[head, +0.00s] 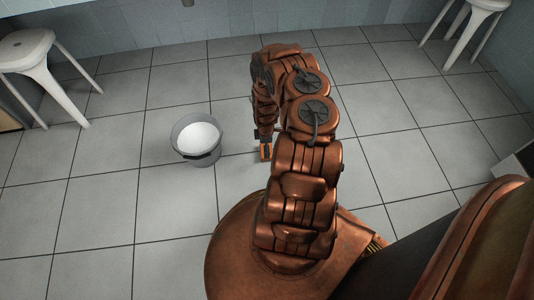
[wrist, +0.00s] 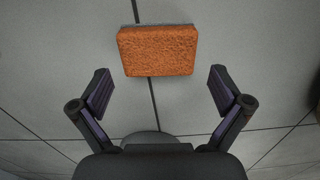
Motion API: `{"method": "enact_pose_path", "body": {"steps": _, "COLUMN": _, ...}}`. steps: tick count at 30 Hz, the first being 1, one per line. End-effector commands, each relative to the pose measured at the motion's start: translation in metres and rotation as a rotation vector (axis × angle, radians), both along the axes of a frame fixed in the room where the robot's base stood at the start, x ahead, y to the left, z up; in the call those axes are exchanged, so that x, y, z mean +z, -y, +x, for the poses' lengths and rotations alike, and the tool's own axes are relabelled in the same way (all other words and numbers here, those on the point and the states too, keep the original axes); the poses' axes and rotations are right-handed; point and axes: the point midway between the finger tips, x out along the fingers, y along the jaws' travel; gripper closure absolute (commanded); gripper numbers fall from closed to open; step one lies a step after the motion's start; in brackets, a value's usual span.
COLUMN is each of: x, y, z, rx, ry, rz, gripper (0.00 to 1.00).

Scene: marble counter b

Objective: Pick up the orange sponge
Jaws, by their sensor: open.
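The orange sponge (wrist: 158,51) lies on the grey tiled floor across a dark tile joint. In the wrist view it is a rounded rectangular block, ahead of my gripper (wrist: 160,90) and centred between its two fingers. The fingers are spread wide and nothing is between them. In the head view only a small orange part of the sponge (head: 266,152) shows at the end of my arm, beside the bucket.
A grey bucket (head: 212,158) with a white inside stands on the floor just left of my gripper. White stools (head: 47,62) stand at the far left and at the upper right (head: 473,22). A tiled wall (head: 200,25) runs along the back. Open floor lies between them.

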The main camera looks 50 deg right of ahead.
Motion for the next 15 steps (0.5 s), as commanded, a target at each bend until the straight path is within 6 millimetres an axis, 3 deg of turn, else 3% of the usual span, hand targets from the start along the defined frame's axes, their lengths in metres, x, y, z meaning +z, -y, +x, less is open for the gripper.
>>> {"method": "enact_pose_path", "body": {"steps": 9, "x": -0.039, "y": 0.005, "z": -0.003, "rx": 0.001, "ry": -0.001, "rz": 0.001, "gripper": 0.00}}
{"method": "enact_pose_path", "body": {"steps": 15, "x": -0.044, "y": 0.005, "z": -0.002, "rx": 0.000, "ry": -0.001, "rz": -0.001, "gripper": 0.00}}
